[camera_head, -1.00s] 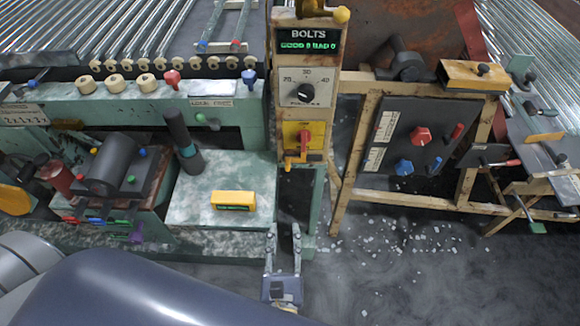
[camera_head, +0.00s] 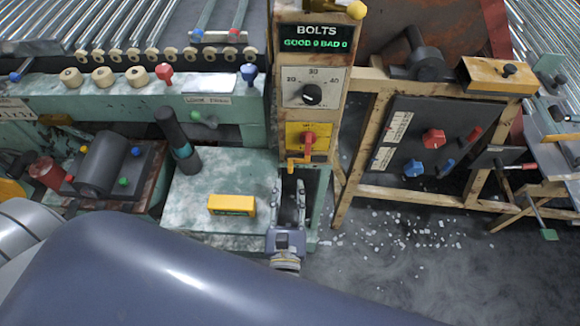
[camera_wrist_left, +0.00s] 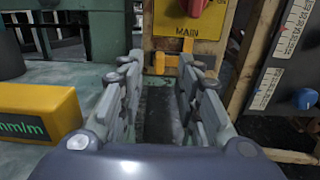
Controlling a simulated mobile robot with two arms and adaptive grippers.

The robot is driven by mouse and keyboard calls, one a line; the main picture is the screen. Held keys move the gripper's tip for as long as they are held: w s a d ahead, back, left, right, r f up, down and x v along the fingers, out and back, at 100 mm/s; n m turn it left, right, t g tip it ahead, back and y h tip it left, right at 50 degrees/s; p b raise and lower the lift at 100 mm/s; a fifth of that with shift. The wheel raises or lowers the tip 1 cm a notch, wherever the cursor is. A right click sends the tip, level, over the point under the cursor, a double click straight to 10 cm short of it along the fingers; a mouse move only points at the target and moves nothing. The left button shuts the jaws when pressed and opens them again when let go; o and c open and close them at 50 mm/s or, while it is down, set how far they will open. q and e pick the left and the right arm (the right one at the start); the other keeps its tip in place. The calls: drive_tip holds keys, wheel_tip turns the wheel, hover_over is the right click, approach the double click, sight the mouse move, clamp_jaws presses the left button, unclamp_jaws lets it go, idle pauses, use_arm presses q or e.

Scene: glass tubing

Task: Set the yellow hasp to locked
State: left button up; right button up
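The yellow hasp (camera_head: 298,161) is a small bar with a short hanging end. It sits at the bottom of the yellow plate (camera_head: 320,142), below a red knob (camera_head: 309,139). My left gripper (camera_head: 288,187) is open and empty, just below and in front of the hasp. In the left wrist view the hasp (camera_wrist_left: 166,62) shows beyond the gap between the fingers (camera_wrist_left: 160,80), apart from them as far as I can tell. My right gripper is in no view.
A yellow box with a green display (camera_head: 231,205) lies on the green bench left of my left gripper. A dark post (camera_head: 178,140) stands behind it. A wooden frame with a dark panel (camera_head: 424,150) stands to the right.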

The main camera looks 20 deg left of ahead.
sight(290, 169)
use_arm(q)
drive_tip(key=x, duration=0.5)
drive_tip(key=shift+w+a, duration=0.2)
drive_tip(key=shift+w, duration=0.5)
drive_tip(key=shift+w+a+f, duration=0.1)
drive_tip(key=shift+w, duration=0.1)
clamp_jaws()
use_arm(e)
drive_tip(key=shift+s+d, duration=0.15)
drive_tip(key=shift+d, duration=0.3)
